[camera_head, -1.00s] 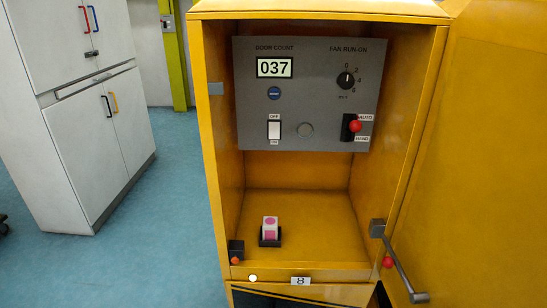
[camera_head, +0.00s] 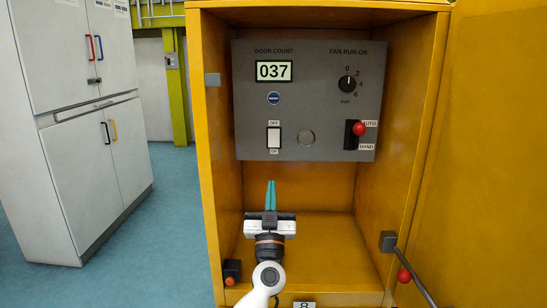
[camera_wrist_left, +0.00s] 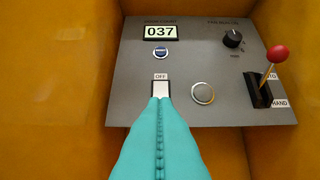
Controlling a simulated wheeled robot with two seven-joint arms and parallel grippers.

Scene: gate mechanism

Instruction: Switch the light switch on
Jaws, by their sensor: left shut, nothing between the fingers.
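The light switch (camera_head: 274,137) is a white rocker in a dark frame on the grey panel, with OFF above it and ON below it. It also shows in the left wrist view (camera_wrist_left: 160,89), its lower part hidden behind my fingers. My left gripper (camera_head: 271,183) is inside the yellow cabinet, its teal fingers shut together with nothing between them. The fingertips point at the panel and appear below the switch in the head view. I cannot tell how far they are from it. My right gripper is not in view.
The grey panel (camera_head: 220,120) also carries a 037 display (camera_head: 273,71), a blue button (camera_head: 273,98), a round button (camera_head: 306,138), a fan dial (camera_head: 347,84) and a red-knobbed lever (camera_head: 357,131). Yellow walls close in both sides. The open door (camera_head: 490,150) stands at right.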

